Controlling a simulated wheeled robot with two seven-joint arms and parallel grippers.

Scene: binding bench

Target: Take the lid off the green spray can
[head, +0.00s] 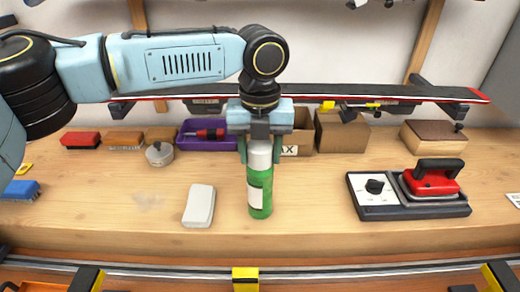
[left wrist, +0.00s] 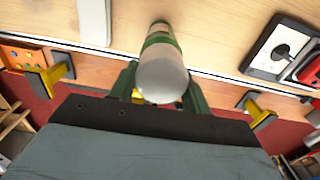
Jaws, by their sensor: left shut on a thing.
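The green spray can (head: 260,192) stands upright on the wooden bench, with a white label on its side. Its pale grey-white lid (head: 259,156) is on top of it. My left gripper (head: 259,148) comes down from above, with its green fingers on both sides of the lid, shut on it. In the left wrist view the rounded lid (left wrist: 162,78) sits between the two fingers (left wrist: 160,92), with the green can (left wrist: 159,36) beyond it. My right gripper does not show in either view.
A white block (head: 199,205) lies left of the can. A control base with a red iron (head: 432,180) stands at the right. A purple tray (head: 201,137), cardboard boxes (head: 341,132) and brushes line the back. A ski (head: 400,92) spans behind my arm.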

